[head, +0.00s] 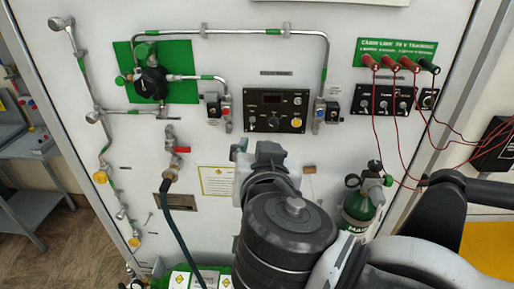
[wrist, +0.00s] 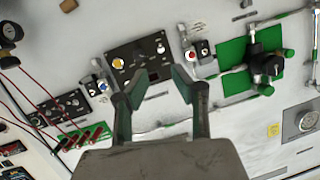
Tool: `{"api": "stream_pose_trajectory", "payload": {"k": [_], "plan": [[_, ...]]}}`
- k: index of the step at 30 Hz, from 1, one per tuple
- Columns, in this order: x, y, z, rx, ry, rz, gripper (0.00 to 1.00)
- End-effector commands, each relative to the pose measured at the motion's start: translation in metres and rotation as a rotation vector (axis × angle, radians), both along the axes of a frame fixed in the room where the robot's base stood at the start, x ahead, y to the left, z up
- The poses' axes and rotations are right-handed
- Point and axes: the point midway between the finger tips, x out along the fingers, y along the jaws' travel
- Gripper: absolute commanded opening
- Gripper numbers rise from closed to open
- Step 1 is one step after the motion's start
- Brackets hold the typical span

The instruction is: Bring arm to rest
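My gripper (wrist: 159,74) shows in the wrist view with its two green-padded fingers apart and nothing between them. It is in front of the white trainer panel (head: 330,30), pointing towards the black control panel (head: 275,111) with its small display and yellow button. That control panel (wrist: 125,59) also shows behind the fingertips in the wrist view. In the head view my arm rises from the bottom right across the lower middle, and its links hide most of the gripper. I cannot tell the exact gap between the fingertips and the panel.
A black regulator (head: 152,82) on a green plate is at upper left, with metal pipes around it. A red-handled valve (head: 180,150) has a hose (head: 182,240) hanging down. A green cylinder (head: 359,207) stands right of my arm. Red cables (head: 397,120) hang from plugs at upper right.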

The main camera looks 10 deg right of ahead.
Motion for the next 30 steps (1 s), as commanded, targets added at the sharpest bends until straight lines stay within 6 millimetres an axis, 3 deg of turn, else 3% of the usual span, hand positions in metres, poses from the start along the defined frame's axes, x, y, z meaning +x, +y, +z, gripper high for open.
{"api": "stream_pose_trajectory", "payload": {"k": [6,10,21,30], "plan": [[0.000,-0.001,-0.001,-0.002,0.004,-0.002,0.25],[0.003,-0.014,-0.010,-0.027,0.043,-0.025,0.25],[-0.001,-0.096,-0.080,-0.165,0.377,-0.093,0.25],[-0.020,-0.137,-0.122,-0.180,0.600,-0.021,0.25]]}}
